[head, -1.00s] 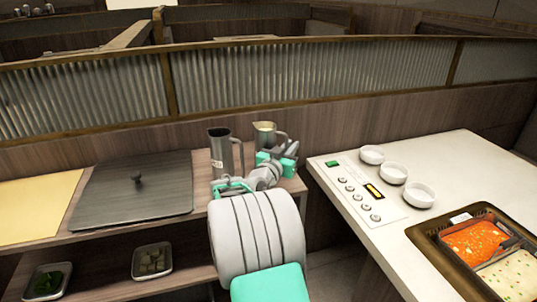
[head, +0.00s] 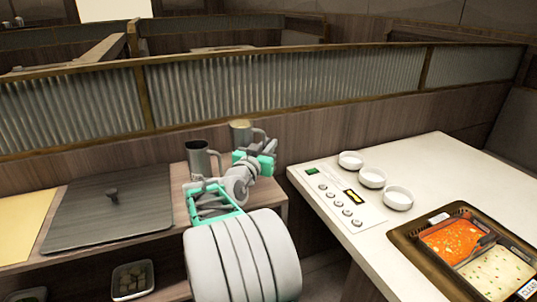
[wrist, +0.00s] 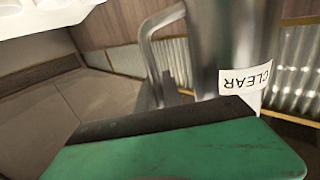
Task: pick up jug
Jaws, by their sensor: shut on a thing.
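Two metal jugs are at the back right of the wooden shelf unit. The left jug (head: 203,158) stands upright on its top. The right jug (head: 240,133) is partly hidden behind my gripper (head: 266,150), which is shut on its handle. This jug appears upright and a little raised. In the wrist view a metal jug (wrist: 215,40) with a handle and a label reading "CLEAR" shows beyond the green finger (wrist: 180,150). The gripped spot is hidden there.
A dark lid with a knob (head: 110,215) lies on the shelf top left of the jugs. The white counter (head: 320,215) at right bears three white bowls (head: 371,177) and a food tray (head: 412,232). A corrugated partition (head: 300,85) runs behind. A gap separates shelf and counter.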

